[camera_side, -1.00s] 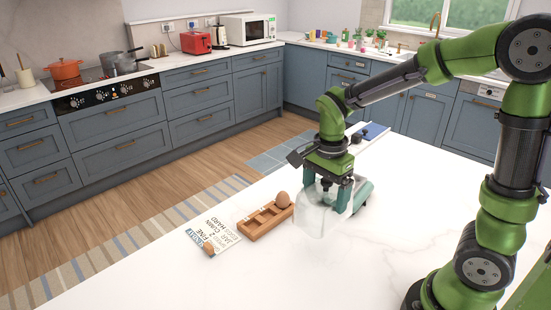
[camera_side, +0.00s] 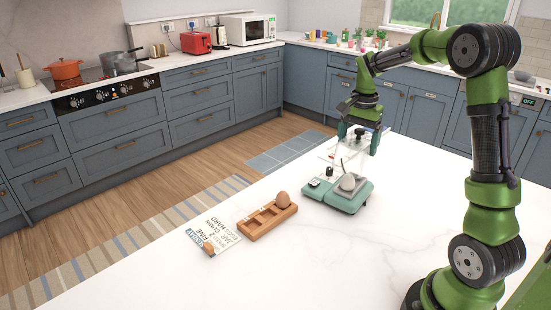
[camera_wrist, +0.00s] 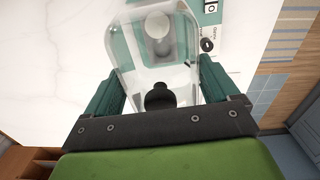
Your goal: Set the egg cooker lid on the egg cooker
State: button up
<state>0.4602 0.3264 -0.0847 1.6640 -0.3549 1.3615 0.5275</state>
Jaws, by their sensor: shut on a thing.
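The egg cooker (camera_side: 345,200) is a teal base on the white counter, its top uncovered. A pale egg (camera_side: 348,182) sits on it; the egg also shows in the wrist view (camera_wrist: 158,25). The clear lid (camera_side: 347,155) hangs behind and above the cooker in the side view. My gripper (camera_side: 359,139) is shut on the lid's dark knob (camera_wrist: 160,96), with its teal fingers on either side. In the wrist view the clear lid (camera_wrist: 124,45) lies beyond the knob, and the cooker (camera_wrist: 205,14) shows past and through it. The lid is apart from the cooker.
A wooden egg rack (camera_side: 262,222) holding a brown egg (camera_side: 282,199) stands left of the cooker. A printed card (camera_side: 213,234) with a small brown object (camera_side: 208,248) lies further left. The counter in front of the cooker is clear.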

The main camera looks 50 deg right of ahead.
send_over(338, 186)
jog(key=s+d, duration=0.2)
jog(key=d, duration=0.2)
jog(key=shift+a+f, duration=0.15)
jog(key=shift+f, duration=3.85)
jog(key=o, duration=0.8)
jog(key=shift+o, duration=0.2)
jog(key=shift+r, duration=0.1)
